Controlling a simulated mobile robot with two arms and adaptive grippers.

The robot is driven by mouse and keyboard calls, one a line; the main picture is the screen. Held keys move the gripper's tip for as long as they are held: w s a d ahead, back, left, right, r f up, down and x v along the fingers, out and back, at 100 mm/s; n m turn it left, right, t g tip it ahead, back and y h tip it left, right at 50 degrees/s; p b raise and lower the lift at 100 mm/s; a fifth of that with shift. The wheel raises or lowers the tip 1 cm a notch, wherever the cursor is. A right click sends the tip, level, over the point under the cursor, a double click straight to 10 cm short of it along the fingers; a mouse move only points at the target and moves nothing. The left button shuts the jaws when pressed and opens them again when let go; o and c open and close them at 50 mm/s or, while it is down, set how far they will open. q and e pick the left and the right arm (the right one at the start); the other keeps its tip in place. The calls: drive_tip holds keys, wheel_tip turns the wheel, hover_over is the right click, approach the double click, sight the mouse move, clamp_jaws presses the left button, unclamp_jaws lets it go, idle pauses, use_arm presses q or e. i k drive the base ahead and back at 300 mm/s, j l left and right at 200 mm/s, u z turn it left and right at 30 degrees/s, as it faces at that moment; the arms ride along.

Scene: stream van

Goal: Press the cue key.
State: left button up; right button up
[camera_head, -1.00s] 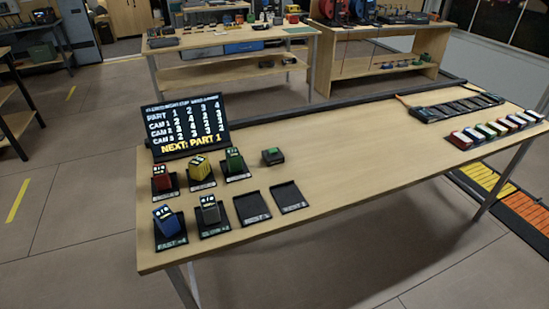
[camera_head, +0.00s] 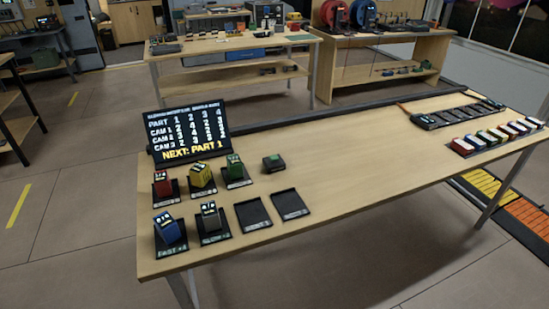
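A small dark box with a green top (camera_head: 273,162) sits alone on the wooden table, right of the colored blocks. It may be the cue key; I cannot read any label on it. A black display (camera_head: 188,134) stands tilted at the table's back left, with rows for PART and CAM and a yellow line ending in "PART 1". A red block (camera_head: 162,184), a yellow block (camera_head: 202,175), a green block (camera_head: 235,168), a blue block (camera_head: 170,229) and a grey block (camera_head: 210,217) stand on black labeled pads. Neither of my grippers is in view.
Two empty black pads (camera_head: 253,214) (camera_head: 290,204) lie near the table's front edge. A black slotted rack (camera_head: 456,114) and a row of colored pieces (camera_head: 497,139) are at the far right. The middle of the wooden table (camera_head: 350,160) is clear.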

sight(274, 157)
drive_tip(key=i+l, duration=0.2)
drive_tip(key=l, duration=0.15)
drive_tip(key=i+l+u, duration=0.1)
drive_tip(key=i+l, duration=0.35)
drive_tip(key=l, duration=0.2)
drive_tip(key=i+l+u, duration=0.1)
drive_tip(key=l, duration=0.3)
drive_tip(key=i, duration=0.1)
